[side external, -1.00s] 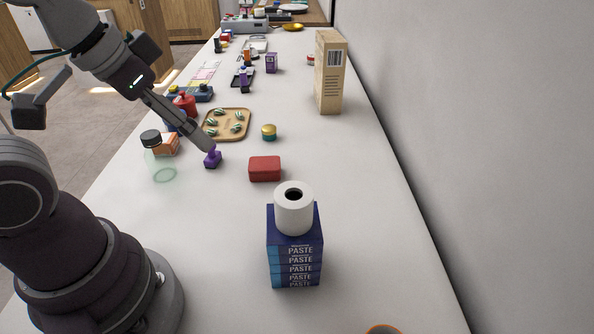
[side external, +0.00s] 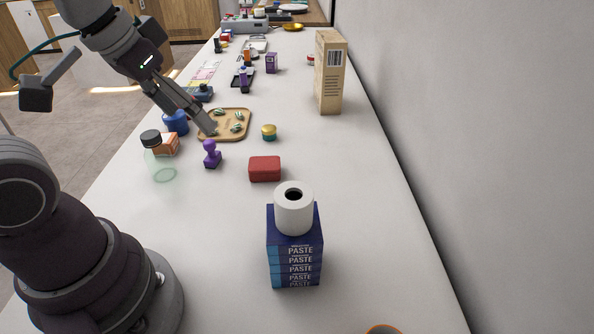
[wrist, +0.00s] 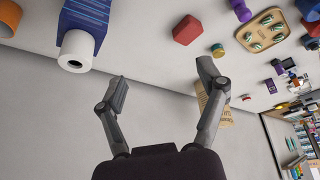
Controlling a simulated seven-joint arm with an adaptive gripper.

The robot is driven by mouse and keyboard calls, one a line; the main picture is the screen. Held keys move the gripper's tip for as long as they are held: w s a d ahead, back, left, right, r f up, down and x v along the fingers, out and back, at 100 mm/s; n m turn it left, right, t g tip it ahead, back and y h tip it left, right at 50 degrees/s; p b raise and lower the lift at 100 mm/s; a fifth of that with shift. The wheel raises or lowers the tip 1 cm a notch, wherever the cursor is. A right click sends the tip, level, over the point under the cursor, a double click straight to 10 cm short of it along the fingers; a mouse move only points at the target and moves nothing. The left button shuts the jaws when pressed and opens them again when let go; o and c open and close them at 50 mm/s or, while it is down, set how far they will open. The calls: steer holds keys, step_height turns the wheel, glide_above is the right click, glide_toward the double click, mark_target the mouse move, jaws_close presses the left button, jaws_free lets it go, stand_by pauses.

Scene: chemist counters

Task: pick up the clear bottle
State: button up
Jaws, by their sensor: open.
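The clear bottle (side external: 163,162) with a dark cap stands upright on the counter at left in the side external view, in front of an orange box (side external: 168,142). My gripper (side external: 210,131) is above the counter, up and to the right of the bottle, over the left part of the wooden tray in that view. In the wrist view my gripper (wrist: 160,82) has its two fingers wide apart with nothing between them. I cannot make out the clear bottle in the wrist view.
A purple stamp-like object (side external: 212,155) stands right of the bottle. A red box (side external: 265,168), a wooden tray (side external: 246,112) and a small gold-lidded jar (side external: 269,131) are nearby. Stacked paste boxes (side external: 294,262) carry a white roll (side external: 294,212). A wall runs along the right.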

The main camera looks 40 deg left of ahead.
steer(key=w+a+r+n+g, duration=0.1)
steer(key=w+a+n+g, duration=0.15)
steer(key=a+n, duration=0.45)
steer(key=n+g, duration=0.3)
steer(key=n, duration=0.4)
glide_above(149, 134)
step_height(149, 134, down, 4)
steer(key=shift+n, duration=0.5)
step_height(149, 134, down, 11)
steer(key=shift+r, duration=0.1)
steer(key=c, duration=1.2)
steer(key=shift+r, duration=0.15)
